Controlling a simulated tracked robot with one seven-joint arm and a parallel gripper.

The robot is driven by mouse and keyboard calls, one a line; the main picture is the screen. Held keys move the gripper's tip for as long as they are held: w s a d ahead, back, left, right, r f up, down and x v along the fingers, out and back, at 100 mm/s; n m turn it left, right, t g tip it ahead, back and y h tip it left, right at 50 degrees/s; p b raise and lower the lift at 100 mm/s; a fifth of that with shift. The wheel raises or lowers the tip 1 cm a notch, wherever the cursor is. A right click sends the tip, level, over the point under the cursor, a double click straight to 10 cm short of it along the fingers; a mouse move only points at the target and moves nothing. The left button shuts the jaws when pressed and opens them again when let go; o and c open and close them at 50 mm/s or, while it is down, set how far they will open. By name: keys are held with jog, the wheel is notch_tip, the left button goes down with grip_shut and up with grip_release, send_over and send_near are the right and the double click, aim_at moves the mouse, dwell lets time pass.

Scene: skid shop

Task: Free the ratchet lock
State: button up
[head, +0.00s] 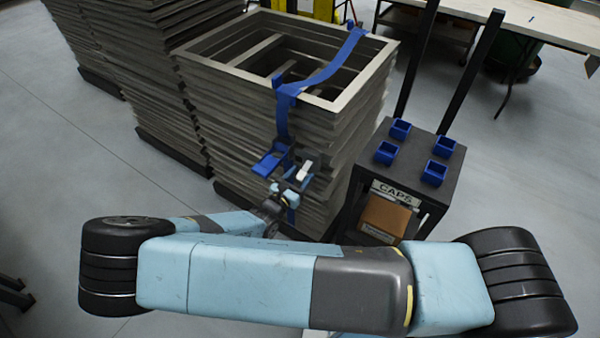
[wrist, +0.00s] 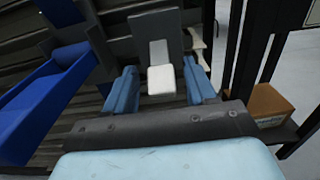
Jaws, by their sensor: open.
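A blue strap (head: 335,67) runs over a stack of grey frames (head: 200,100) and down its front. The ratchet's blue handle (head: 268,162) sticks out to the left on the stack's front; in the wrist view it is the long blue channel (wrist: 42,98) at left. A pale tab (wrist: 161,80) with a dark grey plate (wrist: 150,28) behind it sits beside the handle, possibly the ratchet lock. My gripper (wrist: 160,72) is open, with one blue finger on each side of the tab and gaps between.
A dark cart (head: 412,160) with several blue bins on top, a CAPS label and a cardboard box (head: 385,214) stands close on the right. Another tall stack (head: 130,60) is at left. A pale table (head: 545,22) is at the back right.

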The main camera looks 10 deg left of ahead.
jog(key=shift+x, duration=0.8)
